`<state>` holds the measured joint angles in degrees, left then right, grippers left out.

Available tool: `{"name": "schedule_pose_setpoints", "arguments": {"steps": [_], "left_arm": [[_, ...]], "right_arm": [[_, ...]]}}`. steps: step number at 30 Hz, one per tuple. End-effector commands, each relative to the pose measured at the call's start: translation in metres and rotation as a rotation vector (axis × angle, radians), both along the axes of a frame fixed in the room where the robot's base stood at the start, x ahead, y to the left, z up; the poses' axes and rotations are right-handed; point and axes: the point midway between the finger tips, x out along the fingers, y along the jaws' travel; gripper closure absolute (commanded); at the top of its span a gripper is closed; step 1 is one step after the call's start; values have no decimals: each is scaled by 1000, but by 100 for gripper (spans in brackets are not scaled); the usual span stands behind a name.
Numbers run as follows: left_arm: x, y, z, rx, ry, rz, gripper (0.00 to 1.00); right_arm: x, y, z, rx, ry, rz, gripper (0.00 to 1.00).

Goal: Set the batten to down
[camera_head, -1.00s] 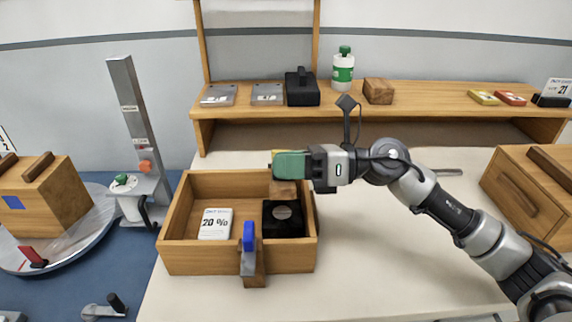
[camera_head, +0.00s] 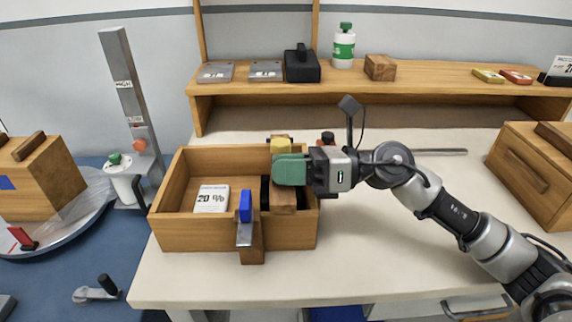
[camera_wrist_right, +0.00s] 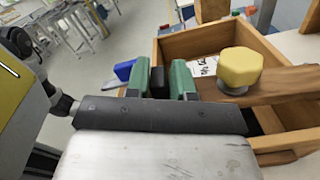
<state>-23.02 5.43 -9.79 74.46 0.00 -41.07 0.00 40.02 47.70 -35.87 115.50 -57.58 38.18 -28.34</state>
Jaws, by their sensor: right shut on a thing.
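The wooden batten (camera_head: 284,199) lies over the right part of an open wooden box (camera_head: 178,233), with a yellow knob (camera_head: 281,146) at its far end. The knob and batten (camera_wrist_right: 284,88) also show in the right wrist view. My right gripper (camera_head: 281,170) comes in from the right above the box. Its green fingers (camera_wrist_right: 162,82) are shut on a dark part at the batten, partly hidden. Whether the batten's near end touches the front wall I cannot tell. A latch with a blue handle (camera_head: 245,206) stands at the box's front wall. My left gripper is out of view.
A white card (camera_head: 212,199) lies in the box's left part. A shelf (camera_head: 420,89) with a bottle (camera_head: 343,46) and boxes runs behind. A wooden crate (camera_head: 538,175) stands at right. The table right of the box is mostly clear below my arm.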

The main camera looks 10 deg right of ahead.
Motion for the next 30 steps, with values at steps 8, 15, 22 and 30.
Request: {"name": "schedule_pose_setpoints", "arguments": {"steps": [8,15,22,30], "left_arm": [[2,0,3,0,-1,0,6],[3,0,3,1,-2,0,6],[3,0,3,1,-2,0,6],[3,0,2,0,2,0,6]], "right_arm": [[-3,2,-4,2,17,9,100],[-3,2,-4,1,17,11,72],[-2,1,-3,1,10,6,57],[-3,-9,-4,0,8,1,57]]}}
